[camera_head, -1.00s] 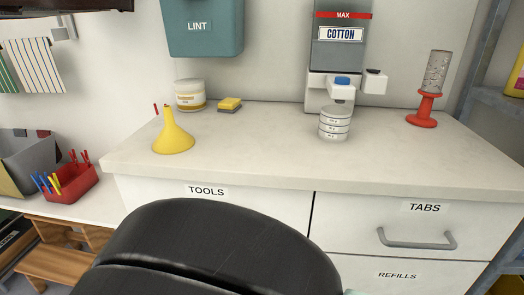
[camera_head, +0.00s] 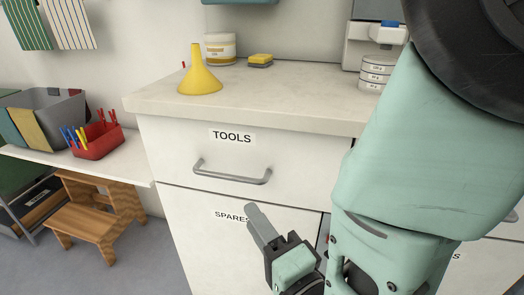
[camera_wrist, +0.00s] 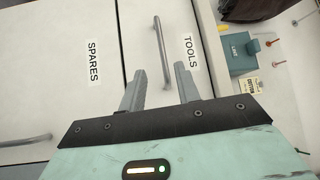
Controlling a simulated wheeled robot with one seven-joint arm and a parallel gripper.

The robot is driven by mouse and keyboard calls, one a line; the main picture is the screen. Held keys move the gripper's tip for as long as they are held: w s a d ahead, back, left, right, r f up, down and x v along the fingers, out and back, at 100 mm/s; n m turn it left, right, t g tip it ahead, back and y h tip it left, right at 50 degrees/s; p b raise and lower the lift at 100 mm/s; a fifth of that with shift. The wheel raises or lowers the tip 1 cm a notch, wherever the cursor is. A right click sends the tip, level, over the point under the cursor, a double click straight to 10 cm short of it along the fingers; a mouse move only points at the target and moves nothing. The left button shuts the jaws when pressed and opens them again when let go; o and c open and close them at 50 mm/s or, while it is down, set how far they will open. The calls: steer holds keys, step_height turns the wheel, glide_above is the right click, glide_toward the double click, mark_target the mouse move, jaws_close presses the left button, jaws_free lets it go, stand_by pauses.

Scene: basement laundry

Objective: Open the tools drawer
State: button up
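The tools drawer (camera_head: 290,160) is a white front with a TOOLS label and a grey bar handle (camera_head: 232,176). It looks shut, flush with the cabinet. In the wrist view the same handle (camera_wrist: 162,50) lies ahead of the fingertips, lined up roughly with the gap between them. My gripper (camera_head: 262,228) is below the handle in the head view, in front of the spares drawer; one finger shows clearly there. In the wrist view both fingers of my gripper (camera_wrist: 160,82) are apart with nothing between them. No contact with the handle shows.
The spares drawer (camera_head: 190,225) is directly below. The countertop (camera_head: 270,95) above holds a yellow funnel (camera_head: 199,75), a sponge (camera_head: 261,61) and stacked tins (camera_head: 375,72). My arm covers the right side.

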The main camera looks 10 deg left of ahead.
mark_target(225, 174)
steer(key=b+x, duration=0.1)
steer(key=x, duration=1.1)
steer(key=shift+r, duration=0.15)
jaws_close()
